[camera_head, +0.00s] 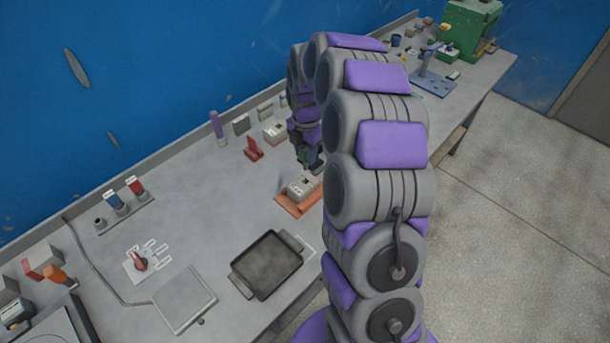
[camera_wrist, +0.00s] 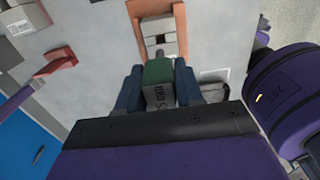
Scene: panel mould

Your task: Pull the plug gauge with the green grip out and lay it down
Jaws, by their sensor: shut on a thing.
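The plug gauge with the green grip (camera_wrist: 158,72) is between the two blue fingers of my gripper (camera_wrist: 158,84), which is shut on it. A grey lettered part of it shows on the near side of the green. A grey block (camera_wrist: 158,52) with a dark hole sits on an orange base just beyond the fingers. In the head view my gripper (camera_head: 312,160) is over the block (camera_head: 301,187) on its orange base (camera_head: 287,203). I cannot tell whether the plug's end is still in the block.
A black tray (camera_head: 267,265) and a flat grey plate (camera_head: 184,299) lie at the bench front. A rack (camera_head: 128,213) holds blue and red pieces. A red stand (camera_head: 253,149) and a purple post (camera_head: 217,127) are behind. Bare bench lies between the rack and the orange base.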

